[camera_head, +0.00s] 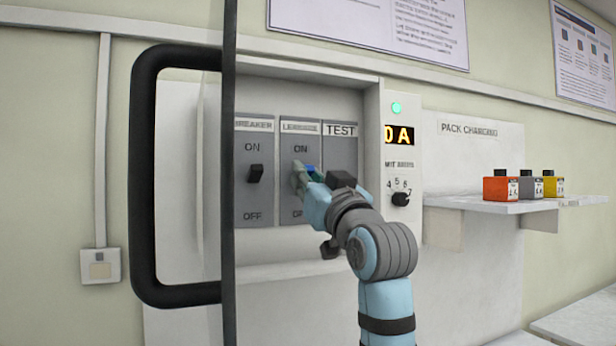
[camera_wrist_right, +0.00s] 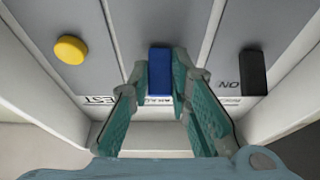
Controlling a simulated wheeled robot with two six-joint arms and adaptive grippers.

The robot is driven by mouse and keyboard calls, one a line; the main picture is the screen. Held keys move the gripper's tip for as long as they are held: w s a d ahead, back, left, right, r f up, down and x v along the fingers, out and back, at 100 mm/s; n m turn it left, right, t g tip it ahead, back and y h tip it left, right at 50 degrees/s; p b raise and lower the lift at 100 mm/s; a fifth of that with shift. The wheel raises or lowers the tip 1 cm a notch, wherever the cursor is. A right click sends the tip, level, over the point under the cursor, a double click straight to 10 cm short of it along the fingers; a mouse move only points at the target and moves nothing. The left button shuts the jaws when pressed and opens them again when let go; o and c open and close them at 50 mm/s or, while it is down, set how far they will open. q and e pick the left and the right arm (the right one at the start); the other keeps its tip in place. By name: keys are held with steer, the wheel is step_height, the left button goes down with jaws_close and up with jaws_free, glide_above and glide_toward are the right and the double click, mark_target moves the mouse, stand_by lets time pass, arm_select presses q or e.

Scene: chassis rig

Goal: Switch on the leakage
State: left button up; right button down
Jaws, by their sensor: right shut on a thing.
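The leakage switch has a blue lever (camera_head: 310,168) on a grey plate (camera_head: 300,207) marked ON at its top, in the middle of the panel. It also shows in the wrist view as the blue lever (camera_wrist_right: 159,70). My right gripper (camera_head: 302,172) is at this lever. In the wrist view its green fingers (camera_wrist_right: 160,88) stand on both sides of the lever and are shut on it. The gripper hides much of the lever in the head view, so I cannot tell its exact position. My left gripper is not in view.
The black breaker lever (camera_head: 255,173) is left of the leakage switch; a yellow button (camera_wrist_right: 71,49) is on the TEST plate (camera_head: 341,152). A door edge (camera_head: 229,200) with a black handle (camera_head: 145,180) stands left. A green lamp (camera_head: 396,108) shows above a 0 A display (camera_head: 399,135).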

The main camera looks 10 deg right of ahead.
step_height(320, 180, up, 2)
steer(key=g+p, duration=0.3)
steer(key=p, duration=0.2)
steer(key=shift+r+h, duration=0.2)
steer(key=shift+h, duration=0.1)
steer(key=shift+w+f+g+b, duration=0.1)
steer(key=shift+f+g+b, duration=0.15)
steer(key=shift+g, duration=0.35)
steer(key=shift+w+f, duration=0.1)
steer(key=shift+w, duration=0.05)
steer(key=c, duration=1.6)
jaws_free()
steer(key=shift+o, duration=0.6)
steer(key=shift+w+f, duration=0.1)
steer(key=shift+w, duration=0.05)
steer(key=v, duration=1.2)
steer(key=shift+a, duration=0.15)
